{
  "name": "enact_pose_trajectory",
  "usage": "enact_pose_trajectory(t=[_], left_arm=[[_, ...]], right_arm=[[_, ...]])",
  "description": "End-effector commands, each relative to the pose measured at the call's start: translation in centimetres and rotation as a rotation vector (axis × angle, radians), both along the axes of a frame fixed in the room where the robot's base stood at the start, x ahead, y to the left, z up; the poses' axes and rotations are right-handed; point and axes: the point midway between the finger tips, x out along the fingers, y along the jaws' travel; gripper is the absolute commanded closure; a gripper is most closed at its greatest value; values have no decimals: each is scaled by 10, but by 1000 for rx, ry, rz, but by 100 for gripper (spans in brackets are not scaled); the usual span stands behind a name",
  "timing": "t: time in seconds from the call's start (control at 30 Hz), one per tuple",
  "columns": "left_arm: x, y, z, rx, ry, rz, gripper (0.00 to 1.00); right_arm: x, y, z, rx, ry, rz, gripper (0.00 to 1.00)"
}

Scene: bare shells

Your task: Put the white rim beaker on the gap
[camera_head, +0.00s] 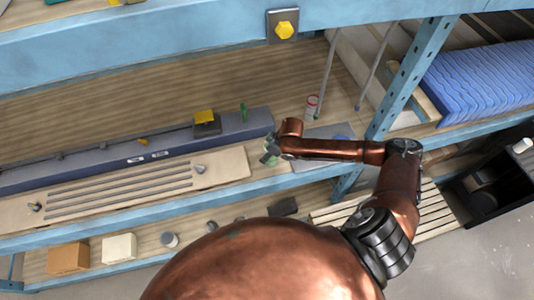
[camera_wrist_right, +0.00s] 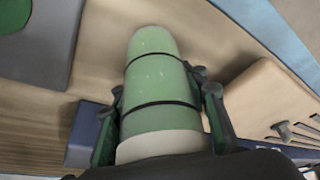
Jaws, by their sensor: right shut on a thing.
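My right gripper (camera_head: 268,158) is over the middle shelf, between the grooved board and a grey plate. In the wrist view, my right gripper (camera_wrist_right: 160,110) is shut on a green beaker (camera_wrist_right: 155,75), with a finger on each side. The beaker has thin dark rings and a pale whitish band (camera_wrist_right: 158,146) at the end near my palm. In the head view only a bit of green shows at my fingers. I cannot tell which spot is the gap. My left gripper is not in view.
A grooved beige board (camera_head: 120,195) with knobs lies left of my gripper, before a long blue-grey box (camera_head: 90,171). A grey plate (camera_head: 310,160) lies to the right. A blue upright (camera_head: 408,75) stands right of that. Bare shelf wood (camera_head: 100,110) shows behind.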

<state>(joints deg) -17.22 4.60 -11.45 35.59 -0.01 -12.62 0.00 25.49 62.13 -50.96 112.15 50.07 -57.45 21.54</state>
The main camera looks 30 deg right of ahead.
Motion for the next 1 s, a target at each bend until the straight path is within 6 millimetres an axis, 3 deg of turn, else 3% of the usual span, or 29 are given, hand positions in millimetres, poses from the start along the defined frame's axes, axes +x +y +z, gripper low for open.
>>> enact_pose_trajectory(t=[0.27,0.3,0.53,0.83,1.0], left_arm=[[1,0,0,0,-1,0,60],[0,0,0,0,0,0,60],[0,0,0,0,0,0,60],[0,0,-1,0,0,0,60],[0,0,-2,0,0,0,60]], right_arm=[[0,0,-3,1,2,-1,90],[0,0,-3,-1,1,0,59],[0,0,-3,-1,1,0,43],[0,0,-2,0,0,0,42],[-4,-4,13,-2,-1,-1,42]])
